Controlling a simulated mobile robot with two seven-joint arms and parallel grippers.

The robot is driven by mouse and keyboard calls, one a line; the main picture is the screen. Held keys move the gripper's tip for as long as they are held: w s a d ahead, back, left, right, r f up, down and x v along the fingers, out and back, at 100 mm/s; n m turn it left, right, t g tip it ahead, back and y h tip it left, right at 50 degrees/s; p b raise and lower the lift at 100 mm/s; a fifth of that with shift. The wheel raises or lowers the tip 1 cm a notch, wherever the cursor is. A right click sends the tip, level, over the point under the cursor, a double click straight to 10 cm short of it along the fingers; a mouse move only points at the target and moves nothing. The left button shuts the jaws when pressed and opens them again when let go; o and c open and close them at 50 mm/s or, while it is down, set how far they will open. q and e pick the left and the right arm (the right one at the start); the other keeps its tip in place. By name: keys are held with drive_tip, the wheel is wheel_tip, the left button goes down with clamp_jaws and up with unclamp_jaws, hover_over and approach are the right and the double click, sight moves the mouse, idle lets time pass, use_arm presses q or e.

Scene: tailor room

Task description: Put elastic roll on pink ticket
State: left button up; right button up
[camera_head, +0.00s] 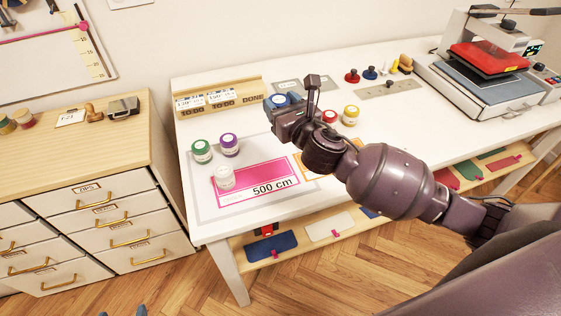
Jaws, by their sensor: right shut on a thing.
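The pink ticket (262,175), marked 500 cm, lies flat on the pale mat at the left of the white table. A white elastic roll (224,177) stands on its left part. A green roll (202,151) and a purple roll (229,145) stand behind the ticket, off it.
A red roll (330,116) and a yellow roll (351,115) stand close by my right wrist. A wooden card holder (220,99) is at the back left. A press (490,65) stands at the far right. An orange ticket is partly hidden under my arm.

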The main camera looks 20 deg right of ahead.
wheel_tip(320, 180, down, 17)
drive_tip(key=b, duration=0.5)
drive_tip(key=shift+f, duration=0.5)
drive_tip(key=shift+r, duration=0.1)
drive_tip(key=shift+b, duration=0.3)
drive_tip(key=shift+f, duration=0.2)
drive_tip(key=o, duration=0.9)
